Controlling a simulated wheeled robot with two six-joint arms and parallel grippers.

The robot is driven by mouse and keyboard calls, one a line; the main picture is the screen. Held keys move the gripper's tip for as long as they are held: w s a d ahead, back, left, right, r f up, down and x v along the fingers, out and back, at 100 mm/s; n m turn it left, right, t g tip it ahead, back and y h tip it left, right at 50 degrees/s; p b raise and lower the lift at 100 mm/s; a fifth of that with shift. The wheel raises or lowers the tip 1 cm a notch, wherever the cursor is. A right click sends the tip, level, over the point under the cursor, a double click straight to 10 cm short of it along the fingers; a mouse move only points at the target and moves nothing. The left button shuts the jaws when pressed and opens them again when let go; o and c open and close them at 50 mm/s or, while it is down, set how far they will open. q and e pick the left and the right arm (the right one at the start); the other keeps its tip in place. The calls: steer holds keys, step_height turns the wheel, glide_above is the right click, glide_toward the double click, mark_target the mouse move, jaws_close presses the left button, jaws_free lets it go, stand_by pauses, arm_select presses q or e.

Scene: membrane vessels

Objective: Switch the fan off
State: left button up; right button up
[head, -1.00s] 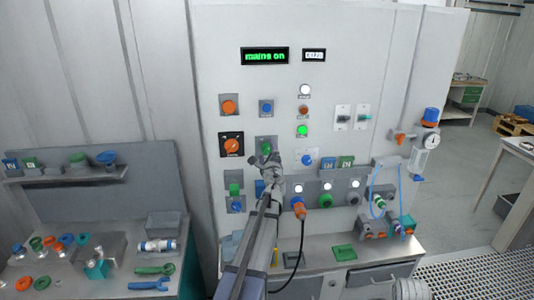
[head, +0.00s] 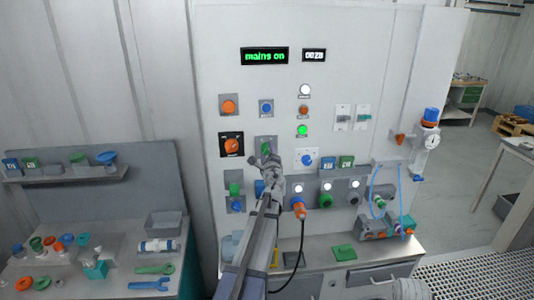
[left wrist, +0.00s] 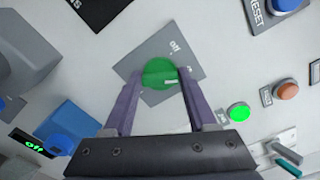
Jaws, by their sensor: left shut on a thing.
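A green knob (left wrist: 160,72) sits on a grey plate (left wrist: 196,52) marked "off" in the left wrist view. The plate looks tilted there. My left gripper (left wrist: 158,80) is shut on the knob, with a purple finger on either side. In the head view my left gripper (head: 266,163) is at the panel, and a little of the green knob (head: 265,148) shows above it. I cannot tell for sure where the knob points. My right gripper is not in view.
A small display (left wrist: 33,145) reads "off" in green. The panel's top display (head: 265,56) reads "mains on". An orange switch (head: 232,146) is left of the knob and a blue knob (head: 307,160) is right of it. A black cable (head: 298,245) hangs below.

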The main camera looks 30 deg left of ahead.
arm_select(q)
steer(key=n, duration=0.6)
steer(key=shift+f, duration=0.1)
steer(key=n, duration=0.5)
steer(key=shift+n, duration=0.6)
steer(key=o, duration=1.4)
steer(key=shift+c, duration=0.2)
steer(key=v, duration=0.8)
